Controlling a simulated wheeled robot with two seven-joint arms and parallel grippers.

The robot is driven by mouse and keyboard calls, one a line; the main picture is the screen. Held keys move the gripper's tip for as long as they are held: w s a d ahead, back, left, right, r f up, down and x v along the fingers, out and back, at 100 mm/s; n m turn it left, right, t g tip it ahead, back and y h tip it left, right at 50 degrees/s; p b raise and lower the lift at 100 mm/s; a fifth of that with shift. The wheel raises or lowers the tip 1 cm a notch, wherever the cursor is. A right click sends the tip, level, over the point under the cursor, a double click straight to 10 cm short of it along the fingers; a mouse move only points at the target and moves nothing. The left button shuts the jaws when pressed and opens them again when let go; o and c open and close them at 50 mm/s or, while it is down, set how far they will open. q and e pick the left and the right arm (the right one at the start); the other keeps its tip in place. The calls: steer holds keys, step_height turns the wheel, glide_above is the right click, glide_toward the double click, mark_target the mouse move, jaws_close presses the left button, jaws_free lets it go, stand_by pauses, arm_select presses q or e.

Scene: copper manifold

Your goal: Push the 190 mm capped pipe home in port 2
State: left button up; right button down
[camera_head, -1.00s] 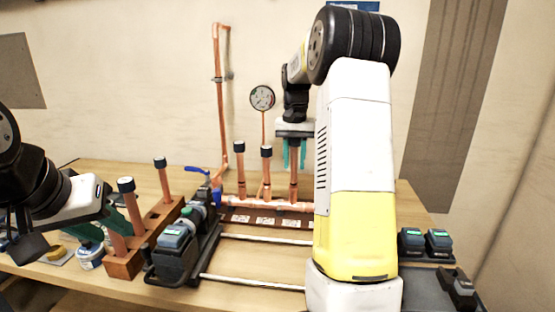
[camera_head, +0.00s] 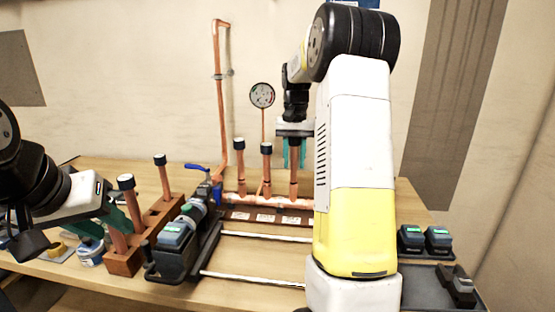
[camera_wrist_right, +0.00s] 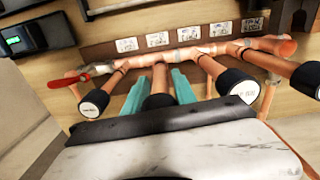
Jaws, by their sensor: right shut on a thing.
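My right gripper (camera_head: 293,152) points down over the manifold and is shut on a copper capped pipe (camera_head: 294,182). The pipe stands upright, its lower end at the copper manifold (camera_head: 262,203). In the right wrist view its dark cap (camera_wrist_right: 158,101) is between the teal fingers. I cannot tell how deep the pipe sits in its port. Two more capped pipes, (camera_head: 239,170) and (camera_head: 266,172), stand to its left in the head view. My left gripper (camera_head: 106,222) is at the wooden rack on the left; its jaw opening is unclear.
The wooden rack (camera_head: 124,262) holds capped pipes. A power tool (camera_head: 172,245) stands beside it. A gauge (camera_head: 262,95) rises behind the manifold. The right wrist view shows black caps close on both sides of the gripper, (camera_wrist_right: 95,102) and (camera_wrist_right: 237,92). Batteries (camera_head: 438,239) lie at right.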

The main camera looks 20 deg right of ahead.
mark_target(295, 139)
steer(key=c, duration=0.9)
jaws_free()
steer(key=o, duration=0.5)
steer(key=shift+c, duration=0.2)
steer(key=shift+r, duration=3.45)
